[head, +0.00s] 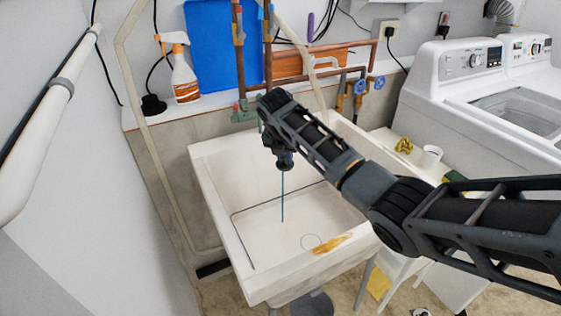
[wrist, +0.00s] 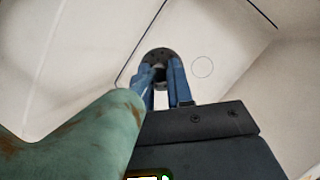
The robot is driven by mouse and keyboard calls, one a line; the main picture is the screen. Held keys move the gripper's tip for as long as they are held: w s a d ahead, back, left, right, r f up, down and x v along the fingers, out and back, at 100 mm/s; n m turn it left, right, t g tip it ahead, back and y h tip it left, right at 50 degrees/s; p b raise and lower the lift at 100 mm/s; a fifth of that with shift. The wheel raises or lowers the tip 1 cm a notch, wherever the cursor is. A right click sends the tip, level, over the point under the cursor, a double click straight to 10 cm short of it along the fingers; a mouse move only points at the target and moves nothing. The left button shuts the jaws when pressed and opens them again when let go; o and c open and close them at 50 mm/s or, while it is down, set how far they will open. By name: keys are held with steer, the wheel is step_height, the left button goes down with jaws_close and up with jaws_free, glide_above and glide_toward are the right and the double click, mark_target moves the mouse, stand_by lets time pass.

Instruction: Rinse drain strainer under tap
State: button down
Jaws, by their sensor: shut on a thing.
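My gripper (wrist: 162,78), with blue fingers, is shut on the drain strainer (wrist: 161,54). The strainer is a dark grey disc with small holes, held at the fingertips. In the head view my gripper (head: 284,160) points down over the basin, and the strainer is too small to make out. The green, rust-marked tap (wrist: 85,135) is close on the left in the wrist view. In the head view its green body (head: 241,113) shows at the back, and my arm hides its spout. A thin blue line (head: 282,200), apparently water, runs down below the gripper.
The white sink (head: 220,205) has a ring-shaped drain mark and an orange-brown stain (head: 328,243) near the front. A spray bottle (head: 183,72) stands on the back ledge. Pipes and blue valves are behind. Washing machines (head: 465,75) stand right. The basin has free room below the gripper.

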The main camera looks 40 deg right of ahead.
steer(key=shift+s+a+r+p, duration=0.1)
steer(key=shift+s+a+p, duration=0.15)
steer(key=shift+s+p, duration=0.2)
steer(key=shift+s+a+r+p, duration=0.1)
steer(key=shift+s+a+p, duration=0.1)
steer(key=shift+s+p, duration=0.25)
steer(key=shift+s+a+f, duration=0.15)
steer(key=shift+s+f, duration=0.05)
steer(key=s, duration=0.1)
steer(key=s+a, duration=0.1)
steer(key=s, duration=0.1)
steer(key=s+a, duration=0.1)
steer(key=shift+s+a, duration=0.15)
steer(key=shift+s+r, duration=0.1)
stand_by(0.7)
steer(key=s+a+r, duration=0.2)
steer(key=s+r, duration=0.2)
steer(key=shift+a, duration=0.15)
stand_by(0.3)
